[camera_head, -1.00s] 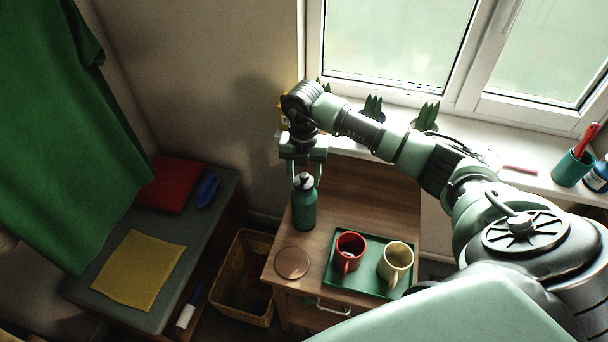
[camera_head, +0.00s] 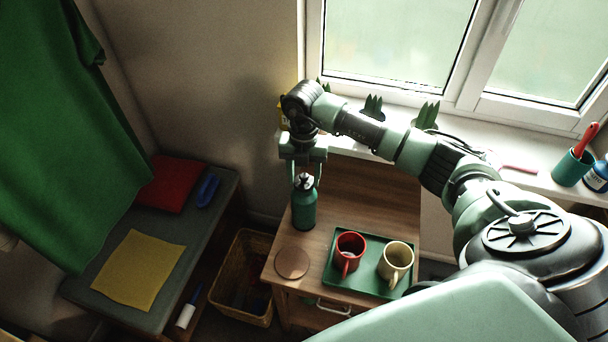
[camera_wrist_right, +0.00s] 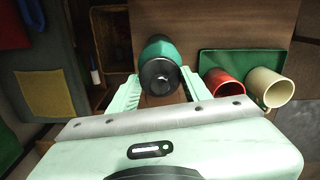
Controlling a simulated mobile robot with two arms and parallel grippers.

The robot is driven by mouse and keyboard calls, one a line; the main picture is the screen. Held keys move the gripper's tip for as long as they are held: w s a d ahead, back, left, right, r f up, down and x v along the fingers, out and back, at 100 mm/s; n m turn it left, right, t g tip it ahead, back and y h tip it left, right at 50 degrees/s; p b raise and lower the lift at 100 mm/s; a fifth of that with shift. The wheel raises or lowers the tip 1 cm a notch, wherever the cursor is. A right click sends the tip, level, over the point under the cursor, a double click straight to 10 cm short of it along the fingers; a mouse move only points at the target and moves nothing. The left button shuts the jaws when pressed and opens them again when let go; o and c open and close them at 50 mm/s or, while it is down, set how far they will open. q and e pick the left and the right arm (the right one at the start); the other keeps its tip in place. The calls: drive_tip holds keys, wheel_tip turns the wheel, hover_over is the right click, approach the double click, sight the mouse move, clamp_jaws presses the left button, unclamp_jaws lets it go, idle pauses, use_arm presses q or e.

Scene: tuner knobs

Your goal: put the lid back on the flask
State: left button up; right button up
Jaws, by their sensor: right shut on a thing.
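The green flask (camera_head: 304,210) stands upright on the wooden cabinet top. The dark lid with a pale grey top (camera_head: 304,182) is at the flask's mouth, in line with it; I cannot tell whether it is fully seated. My right gripper (camera_head: 305,185) points down from above and is shut on the lid, one finger on each side. In the right wrist view the lid (camera_wrist_right: 160,77) shows as a dark round top between my fingers (camera_wrist_right: 160,84), with the green flask (camera_wrist_right: 158,48) behind it. My left gripper is not in view.
A green tray (camera_head: 340,279) holds a red mug (camera_head: 350,250) and a cream mug (camera_head: 396,260), right of the flask. A round brown coaster (camera_head: 292,262) lies in front of it. A wicker basket (camera_head: 226,305) is on the floor left of the cabinet (camera_head: 390,190). The windowsill runs behind.

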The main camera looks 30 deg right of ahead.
drive_tip(key=shift+f, duration=0.1)
idle(0.7)
drive_tip(key=o, duration=1.5)
drive_tip(key=shift+o, duration=0.2)
drive_tip(key=o, duration=0.5)
drive_tip(key=shift+c, duration=0.2)
drive_tip(key=shift+r+p, duration=2.5)
drive_tip(key=shift+r, duration=1.05)
drive_tip(key=shift+c, duration=0.2)
